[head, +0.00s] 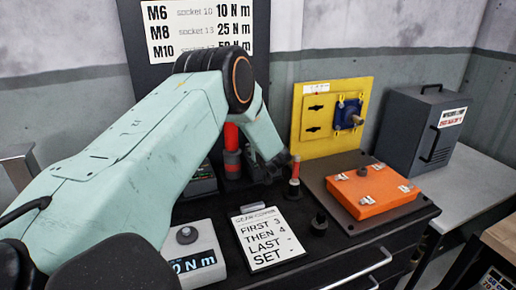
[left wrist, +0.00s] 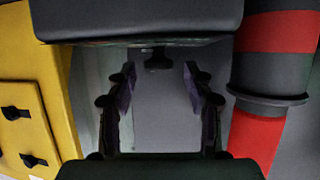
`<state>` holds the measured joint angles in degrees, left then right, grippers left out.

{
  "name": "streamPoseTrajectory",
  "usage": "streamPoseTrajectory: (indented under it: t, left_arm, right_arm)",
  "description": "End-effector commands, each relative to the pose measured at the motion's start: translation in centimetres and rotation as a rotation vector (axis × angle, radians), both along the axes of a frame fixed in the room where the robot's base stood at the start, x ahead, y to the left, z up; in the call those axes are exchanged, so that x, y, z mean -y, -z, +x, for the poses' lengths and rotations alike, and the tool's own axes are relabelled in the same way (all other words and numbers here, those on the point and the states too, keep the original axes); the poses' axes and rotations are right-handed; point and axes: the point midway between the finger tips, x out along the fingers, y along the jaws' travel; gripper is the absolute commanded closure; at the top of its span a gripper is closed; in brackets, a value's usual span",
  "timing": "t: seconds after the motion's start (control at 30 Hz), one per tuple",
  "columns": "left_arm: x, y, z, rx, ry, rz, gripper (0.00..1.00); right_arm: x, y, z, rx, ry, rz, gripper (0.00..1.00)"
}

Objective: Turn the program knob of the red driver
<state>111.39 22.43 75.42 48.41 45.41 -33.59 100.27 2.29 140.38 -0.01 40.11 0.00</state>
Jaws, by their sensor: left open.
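A red driver with black bands (head: 232,150) stands upright at the back of the bench, partly hidden behind my left arm. I cannot make out its program knob in the head view. My left gripper (head: 268,170) is just right of the driver, pointing down, with its fingers mostly dark and hard to see. In the left wrist view my left gripper (left wrist: 160,100) is open, with nothing clearly held between its fingers. A large red-and-black banded body (left wrist: 280,65) fills the right side there, outside the fingers. A small dark knob-like part (left wrist: 158,60) shows beyond the fingers; I cannot tell what it belongs to.
A smaller red-and-black tool (head: 294,180) stands right of my gripper. An orange cover (head: 370,190) lies on a dark plate, with a yellow panel (head: 308,132) behind. A torque display box (head: 205,243) and a white instruction card (head: 265,236) sit in front. A grey cabinet (head: 410,130) stands right.

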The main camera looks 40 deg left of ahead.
Motion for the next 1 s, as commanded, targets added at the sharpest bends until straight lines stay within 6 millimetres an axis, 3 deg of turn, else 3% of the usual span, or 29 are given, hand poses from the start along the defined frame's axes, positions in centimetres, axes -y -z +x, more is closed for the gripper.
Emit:
streamPoseTrajectory:
  t: [0.4, 1.0]
  left_arm:
    - [-0.7, 0.24, 0.47, -0.001, 0.0, 0.001, 0.48]
    - [-0.65, 0.26, 0.47, -0.001, 0.001, 0.0, 0.99]
  right_arm:
    - [0.0, 0.07, 0.0, 0.0, 0.0, 0.0, 0.6]
    - [0.0, 0.07, 0.01, 0.0, 0.0, 0.0, 0.6]
